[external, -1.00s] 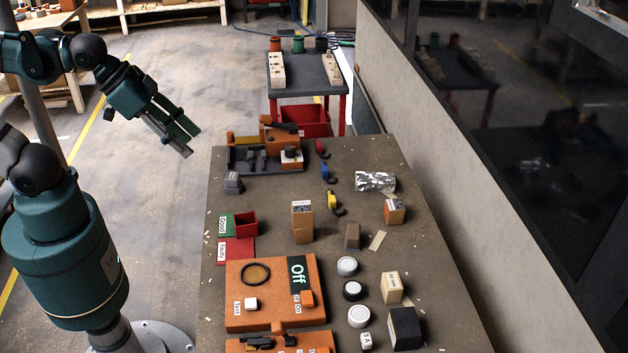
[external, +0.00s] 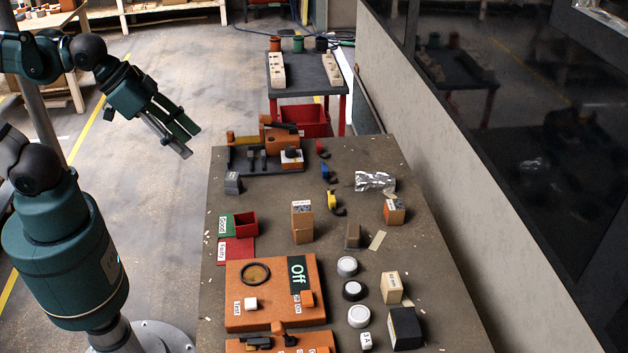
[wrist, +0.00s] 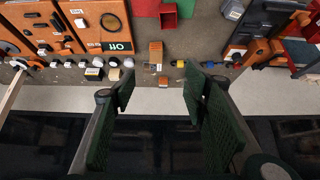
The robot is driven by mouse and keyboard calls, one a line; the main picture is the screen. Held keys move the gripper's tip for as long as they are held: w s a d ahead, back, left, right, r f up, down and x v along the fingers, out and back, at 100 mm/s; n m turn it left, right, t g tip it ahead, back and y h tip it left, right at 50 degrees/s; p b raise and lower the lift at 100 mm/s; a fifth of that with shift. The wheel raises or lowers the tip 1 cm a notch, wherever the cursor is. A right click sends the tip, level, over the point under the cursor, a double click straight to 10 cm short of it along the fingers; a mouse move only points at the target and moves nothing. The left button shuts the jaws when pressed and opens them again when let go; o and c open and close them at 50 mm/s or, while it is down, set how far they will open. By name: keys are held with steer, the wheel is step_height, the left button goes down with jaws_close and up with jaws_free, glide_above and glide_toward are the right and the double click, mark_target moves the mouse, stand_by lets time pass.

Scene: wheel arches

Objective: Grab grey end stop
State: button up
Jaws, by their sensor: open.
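A small grey block (external: 232,183) with a pale label stands near the left edge of the table in the external view. It looks like the grey end stop, though its label is too small to read. In the wrist view, a grey block with a pale label (wrist: 233,10) shows at the top, right of centre, and seems to be the same one. My gripper (external: 192,143) hangs in the air left of the table, above and to the left of the block. Its two fingers are apart, with nothing between them in the wrist view (wrist: 160,92).
An orange and grey fixture (external: 265,157) stands behind the block. A green and red bin (external: 245,224) is in front of it. Wooden blocks (external: 302,222), hooks and an orange panel (external: 273,290) fill the table. A wall runs along the right side.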

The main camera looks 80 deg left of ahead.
steer(key=shift+w+a, duration=0.1)
stand_by(0.3)
steer(key=n+g, duration=0.7)
steer(key=n, duration=0.8)
glide_toward(232, 175)
steer(key=shift+w+d+f, duration=0.35)
steer(key=shift+d+f, duration=0.1)
steer(key=shift+d, duration=0.05)
steer(key=shift+s+a+f+n, duration=0.15)
steer(key=shift+a+f+n, duration=0.15)
steer(key=shift+a+f, duration=0.3)
steer(key=shift+d+f, duration=0.1)
steer(key=shift+f, duration=0.05)
steer(key=shift+f, duration=1.25)
steer(key=shift+f, duration=0.1)
steer(key=shift+s+d+f+b, duration=0.1)
steer(key=shift+f+b, duration=0.2)
steer(key=shift+f, duration=2.2)
